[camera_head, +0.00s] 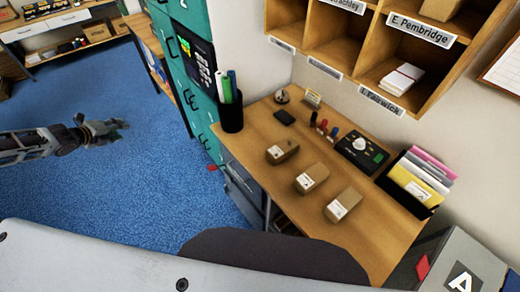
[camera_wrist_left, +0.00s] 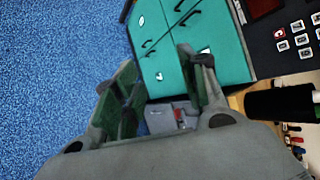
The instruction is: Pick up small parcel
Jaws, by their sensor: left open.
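Three small brown parcels with white labels lie in a slanting row on the wooden desk (camera_head: 248,142) in the head view: a back-left parcel (camera_head: 284,151), a middle parcel (camera_head: 313,177) and a front-right parcel (camera_head: 345,204). I cannot tell which is the task's small parcel. My left gripper (camera_head: 122,124) is open and empty, over the blue floor, well left of the desk. In the left wrist view its fingers (camera_wrist_left: 162,95) are spread, with teal cabinets beyond them. My right gripper is not in view.
Teal lockers (camera_head: 190,75) stand left of the desk. A black pen cup (camera_head: 230,115) stands at the desk's left corner. Wooden pigeonholes (camera_head: 345,50) hang above. A black device (camera_head: 361,150) and a folder holder (camera_head: 412,190) stand behind the parcels. The desk's front strip is clear.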

